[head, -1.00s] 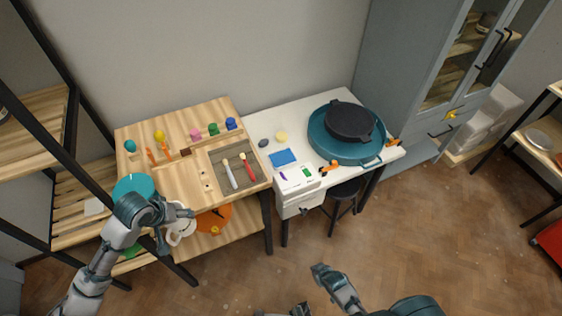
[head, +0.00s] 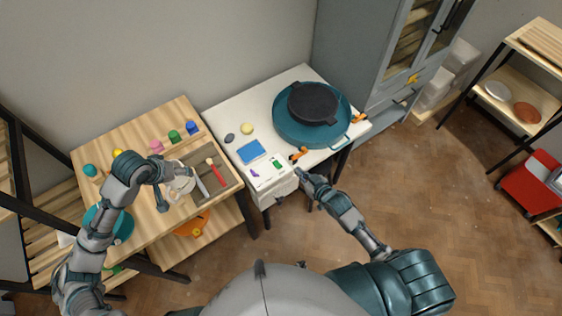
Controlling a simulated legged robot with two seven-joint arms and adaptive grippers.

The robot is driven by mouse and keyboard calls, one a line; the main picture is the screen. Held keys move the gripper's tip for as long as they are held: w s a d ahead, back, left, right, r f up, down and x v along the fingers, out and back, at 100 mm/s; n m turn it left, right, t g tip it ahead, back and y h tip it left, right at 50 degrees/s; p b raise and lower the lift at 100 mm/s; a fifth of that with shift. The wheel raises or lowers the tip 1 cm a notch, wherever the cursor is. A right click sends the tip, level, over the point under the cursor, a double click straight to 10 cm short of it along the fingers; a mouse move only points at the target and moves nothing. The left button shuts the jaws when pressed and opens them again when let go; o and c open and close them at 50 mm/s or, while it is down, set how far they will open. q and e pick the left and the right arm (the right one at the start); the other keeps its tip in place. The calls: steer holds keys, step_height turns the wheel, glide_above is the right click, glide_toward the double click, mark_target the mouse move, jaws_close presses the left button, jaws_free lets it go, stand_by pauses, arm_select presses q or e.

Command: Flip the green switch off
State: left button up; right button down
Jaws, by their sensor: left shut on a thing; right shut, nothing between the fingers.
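The green switch (head: 277,163) is on the top of a white control box (head: 268,183) at the front of the white table. A small purple switch (head: 255,174) is on the same box, to its left. My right gripper (head: 299,173) is shut and empty, near the box's front right edge, a little right of and below the green switch in the picture. I cannot tell whether it touches the box. My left gripper (head: 170,172) is shut on a white cup-like thing (head: 183,182), held over the wooden table. The switch's exact position is too small to read.
Orange clamps (head: 298,154) are close to my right gripper. A blue sponge-like block (head: 251,152) lies left of the switch.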

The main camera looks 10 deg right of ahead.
arm_select(q)
steer(key=shift+a, duration=0.45)
steer(key=shift+d+f+b, duration=0.25)
steer(key=shift+f+b, duration=0.1)
steer(key=shift+f, duration=0.05)
arm_select(e)
glide_above(285, 171)
step_height(285, 171, down, 4)
steer(key=shift+w+d+r, duration=0.1)
steer(key=shift+r, duration=0.05)
arm_select(q)
steer(key=shift+f, duration=0.15)
arm_select(e)
step_height(285, 171, down, 2)
steer(key=shift+w+f, duration=0.1)
steer(key=shift+f, duration=0.15)
arm_select(q)
steer(key=shift+a, duration=0.1)
arm_select(e)
steer(key=shift+f, duration=0.6)
arm_select(q)
steer(key=shift+a+f, duration=0.1)
steer(key=shift+a, duration=0.1)
arm_select(e)
steer(key=shift+s+a+f, duration=0.2)
steer(key=shift+a, duration=0.05)
arm_select(q)
steer(key=shift+d, duration=0.1)
arm_select(e)
steer(key=shift+d, duration=0.1)
